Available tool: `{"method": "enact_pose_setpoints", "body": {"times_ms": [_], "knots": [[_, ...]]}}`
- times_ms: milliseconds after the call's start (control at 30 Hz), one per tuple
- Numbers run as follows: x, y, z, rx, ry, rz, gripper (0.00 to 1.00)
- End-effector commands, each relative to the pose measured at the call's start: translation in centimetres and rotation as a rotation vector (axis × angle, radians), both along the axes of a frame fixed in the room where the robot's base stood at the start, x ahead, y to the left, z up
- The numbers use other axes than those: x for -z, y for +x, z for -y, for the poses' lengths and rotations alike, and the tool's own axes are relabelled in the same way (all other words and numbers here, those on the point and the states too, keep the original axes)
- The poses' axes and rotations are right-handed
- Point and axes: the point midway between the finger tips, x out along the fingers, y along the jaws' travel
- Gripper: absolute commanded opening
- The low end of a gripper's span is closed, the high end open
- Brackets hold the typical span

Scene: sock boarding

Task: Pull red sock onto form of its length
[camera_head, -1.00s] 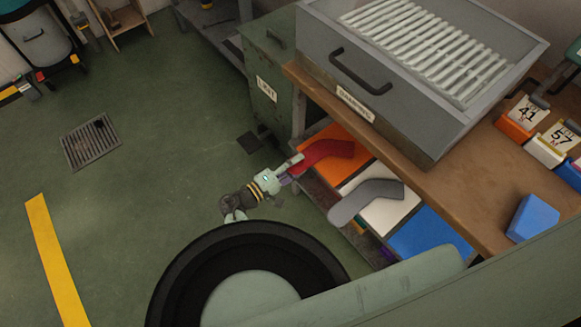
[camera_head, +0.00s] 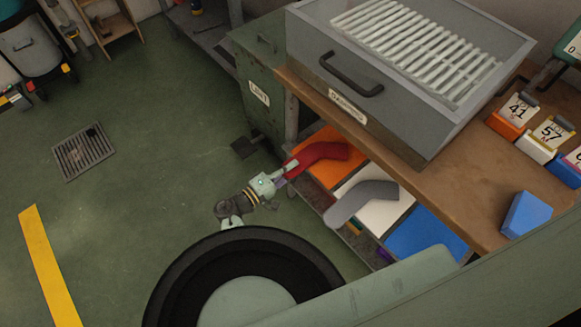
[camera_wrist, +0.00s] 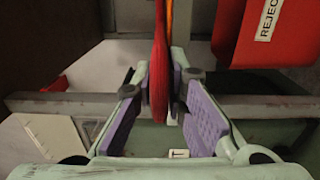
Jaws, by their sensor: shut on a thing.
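The red sock (camera_head: 322,153) has a bent foot shape and lies over the orange mat (camera_head: 325,172) on the lower shelf. My gripper (camera_head: 284,175) is at its near left end. In the wrist view the sock (camera_wrist: 160,70) stands edge-on between the purple finger pads of my gripper (camera_wrist: 165,105), which is shut on it. A grey sock-shaped piece (camera_head: 362,200) lies on the white mat (camera_head: 395,210), right of the red sock. I cannot make out a form clearly as such in either view.
A grey box (camera_head: 330,75) with a slatted top and black handle stands on the brown bench (camera_head: 450,180). Cards numbered 41 and 57 stand at right near a blue block (camera_head: 527,216). A red bin marked REJECT (camera_wrist: 285,40) shows in the wrist view.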

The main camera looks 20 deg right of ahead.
Motion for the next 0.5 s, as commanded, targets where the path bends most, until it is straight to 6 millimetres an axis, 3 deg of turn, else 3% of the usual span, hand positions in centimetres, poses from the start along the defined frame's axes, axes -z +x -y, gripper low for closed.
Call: {"method": "enact_pose_setpoints", "body": {"times_ms": [500], "knots": [[-0.46, 0.0, -0.01, 0.0, 0.0, 0.0, 0.0]]}}
